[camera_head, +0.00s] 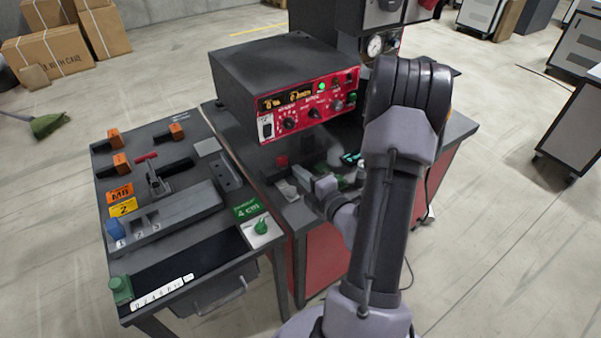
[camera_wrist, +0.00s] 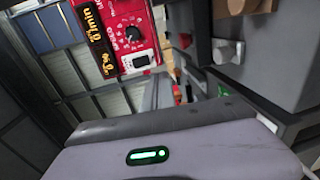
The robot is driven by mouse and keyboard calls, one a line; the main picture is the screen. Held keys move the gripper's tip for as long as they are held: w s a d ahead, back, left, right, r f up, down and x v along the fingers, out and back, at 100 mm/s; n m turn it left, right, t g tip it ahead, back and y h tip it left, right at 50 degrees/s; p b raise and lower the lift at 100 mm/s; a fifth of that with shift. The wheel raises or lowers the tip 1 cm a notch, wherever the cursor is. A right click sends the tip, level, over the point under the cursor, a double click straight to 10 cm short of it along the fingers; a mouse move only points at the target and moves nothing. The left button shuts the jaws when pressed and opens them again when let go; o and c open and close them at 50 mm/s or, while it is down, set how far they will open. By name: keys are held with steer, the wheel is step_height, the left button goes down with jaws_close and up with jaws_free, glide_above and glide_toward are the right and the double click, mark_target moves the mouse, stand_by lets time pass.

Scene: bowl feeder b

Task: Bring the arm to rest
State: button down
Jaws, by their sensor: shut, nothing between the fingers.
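My arm rises from the lower middle of the head view, bends at a high elbow and comes down on the far side. My gripper (camera_head: 324,187) is low over the red-sided bench (camera_head: 322,262), in front of the red-faced control box. It is small and partly hidden by the arm. It is shut, with nothing seen in it. The wrist view shows a grey part of my own arm with a green light across the bottom; the fingertips do not show clearly there.
The control box (camera_head: 285,85) stands on the bench; its red panel (camera_wrist: 128,38) shows sideways in the wrist view. Cartons (camera_head: 50,55) stand at the back left.

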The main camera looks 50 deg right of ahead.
steer(key=w+a+r+n+g+y, duration=0.1)
steer(key=a+r+n+y, duration=0.35)
steer(key=a+n, duration=0.35)
steer(key=w+a+r+n+g+y, duration=0.1)
steer(key=a+r+n+g+y, duration=0.15)
steer(key=a+n+y, duration=0.5)
steer(key=w+a+r+n+g+y, duration=0.15)
steer(key=a+r+n, duration=0.35)
steer(key=a, duration=0.6)
steer(key=s+a+n+g, duration=0.8)
steer(key=s+a+n, duration=0.35)
steer(key=n, duration=0.55)
steer(key=s+d+r+n+t+h, duration=0.1)
steer(key=s+d+r+n+h, duration=0.1)
steer(key=n+h, duration=0.2)
steer(key=s+d+r+n+t+h, duration=0.1)
steer(key=s+d+r+n+h, duration=0.1)
steer(key=n, duration=0.9)
steer(key=shift+s+d+t+h, duration=0.3)
steer(key=shift+s+d+h, duration=0.1)
steer(key=shift+s+h, duration=0.45)
